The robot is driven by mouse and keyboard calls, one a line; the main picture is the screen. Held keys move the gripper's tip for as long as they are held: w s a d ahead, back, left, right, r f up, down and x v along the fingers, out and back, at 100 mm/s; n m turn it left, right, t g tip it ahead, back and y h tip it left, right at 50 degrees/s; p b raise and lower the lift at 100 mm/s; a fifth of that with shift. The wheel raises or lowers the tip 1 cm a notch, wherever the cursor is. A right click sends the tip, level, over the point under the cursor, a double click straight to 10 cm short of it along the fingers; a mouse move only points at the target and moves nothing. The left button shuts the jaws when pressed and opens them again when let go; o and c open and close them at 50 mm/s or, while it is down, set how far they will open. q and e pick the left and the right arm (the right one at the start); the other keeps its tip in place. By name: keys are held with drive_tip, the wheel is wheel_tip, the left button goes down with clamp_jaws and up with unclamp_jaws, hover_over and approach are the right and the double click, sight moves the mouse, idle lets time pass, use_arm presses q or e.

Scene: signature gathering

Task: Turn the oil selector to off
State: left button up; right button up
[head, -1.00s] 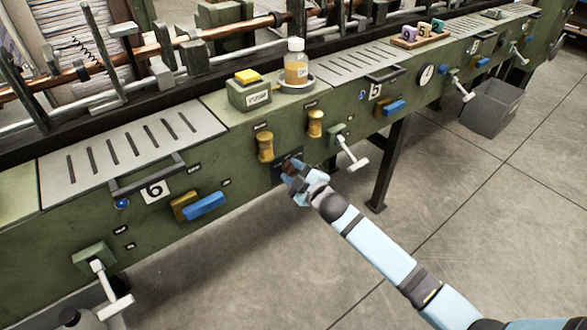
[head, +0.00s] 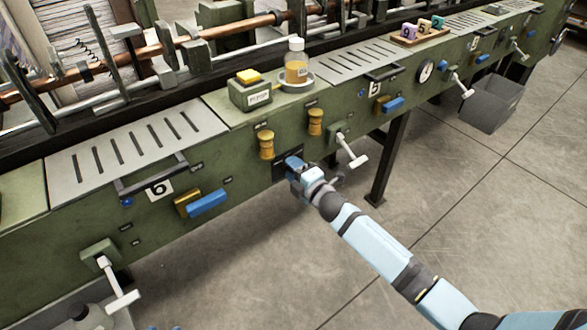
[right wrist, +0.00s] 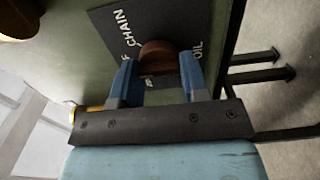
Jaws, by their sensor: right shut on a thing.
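The oil selector has a round brown knob (right wrist: 157,57) on a dark plate (right wrist: 108,30). White lettering on the plate shows "CHAIN" and "OIL"; other lettering is partly covered. My right gripper (right wrist: 158,80) has its blue fingers on both sides of the knob and is shut on it. In the head view my right gripper (head: 297,175) is at the dark plate on the green machine front and hides most of the knob. The knob's pointing direction cannot be made out. Small blue bits at the bottom edge of the head view may be my left gripper (head: 165,327).
Two brass knobs (head: 266,145) sit above the plate, with a white-handled crank (head: 351,152) to its right. A yellow-topped box (head: 250,92) and an oil bottle (head: 296,65) stand on the ledge above. The floor (head: 260,270) in front is clear.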

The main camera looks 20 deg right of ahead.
use_arm(q)
drive_tip(key=shift+r, duration=0.1)
idle(0.4)
use_arm(e)
drive_tip(key=o, duration=0.9)
use_arm(q)
drive_tip(key=shift+s+a+p, duration=0.1)
drive_tip(key=shift+a+p, duration=0.05)
drive_tip(key=shift+p, duration=0.65)
use_arm(e)
drive_tip(key=v, duration=1.4)
